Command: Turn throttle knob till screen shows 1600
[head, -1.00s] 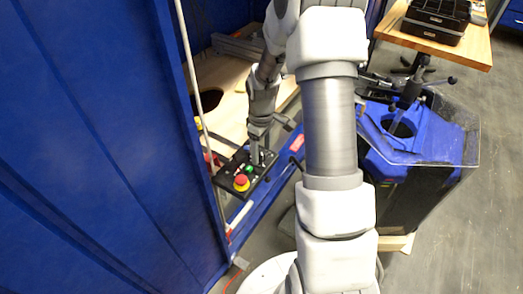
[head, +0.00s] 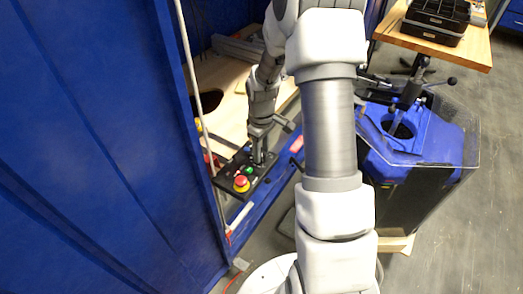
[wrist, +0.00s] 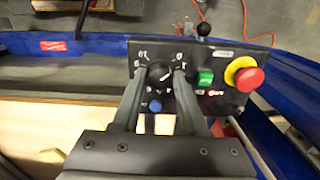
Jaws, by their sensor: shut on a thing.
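The throttle knob (wrist: 159,73) is a round black dial with white scale marks around it on a black control panel (wrist: 225,53). In the wrist view my gripper (wrist: 159,78) has one finger on each side of the knob and is shut on it. In the head view my gripper (head: 258,158) points down at the panel (head: 261,183), and the knob is hidden there by the fingers. No screen with a readable number shows in either view.
A blue wall (head: 90,140) stands close at the left. A blue and black machine (head: 430,150) stands at the right.

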